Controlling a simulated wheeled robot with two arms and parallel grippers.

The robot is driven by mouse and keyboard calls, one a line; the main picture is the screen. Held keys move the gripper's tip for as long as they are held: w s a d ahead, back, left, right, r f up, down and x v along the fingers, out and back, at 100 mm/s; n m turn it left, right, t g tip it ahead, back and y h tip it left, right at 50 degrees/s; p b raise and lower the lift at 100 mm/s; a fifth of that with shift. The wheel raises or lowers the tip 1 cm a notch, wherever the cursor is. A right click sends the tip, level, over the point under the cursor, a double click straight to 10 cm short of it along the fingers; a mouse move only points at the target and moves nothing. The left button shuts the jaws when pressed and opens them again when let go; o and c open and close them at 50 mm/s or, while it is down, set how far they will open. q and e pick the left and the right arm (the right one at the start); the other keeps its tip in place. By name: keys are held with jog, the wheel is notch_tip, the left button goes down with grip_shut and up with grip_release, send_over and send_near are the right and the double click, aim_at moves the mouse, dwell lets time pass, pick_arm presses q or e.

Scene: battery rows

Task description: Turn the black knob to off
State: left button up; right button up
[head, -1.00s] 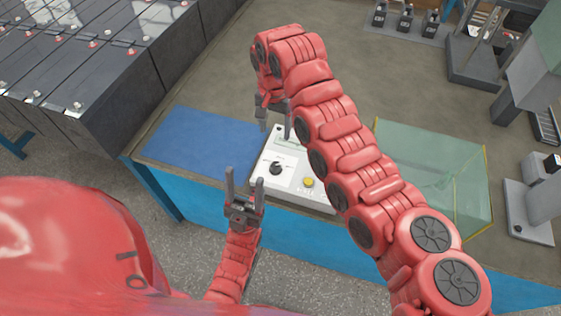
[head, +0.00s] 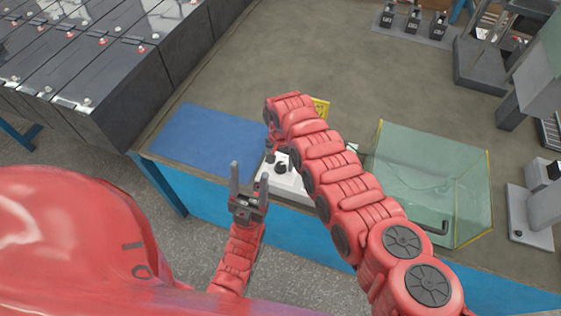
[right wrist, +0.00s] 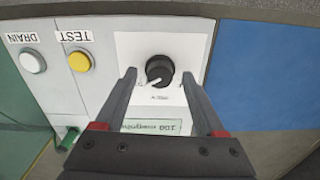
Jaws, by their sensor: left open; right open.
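The black knob (right wrist: 159,69) is on the white control panel (right wrist: 202,40). In the right wrist view its white mark points to the lower left; the labels there are upside down. My right gripper (right wrist: 158,75) is open, its fingertips on either side of the knob in the picture; I cannot tell whether they touch it. In the head view the knob (head: 281,167) shows beside my right arm, which hides much of the panel (head: 293,187). My left gripper (head: 249,172) is open and empty, in front of the bench edge near the panel.
A yellow TEST button (right wrist: 80,61) and a white DRAIN button (right wrist: 33,62) sit beside the knob. A blue mat (head: 200,140) lies left of the panel, a clear tank (head: 430,185) right. Black batteries (head: 115,90) stand farther left. The bench middle is clear.

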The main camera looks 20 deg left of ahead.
jog(key=shift+s+f, duration=0.1)
jog(key=shift+f, duration=0.05)
grip_shut()
dwell(0.4)
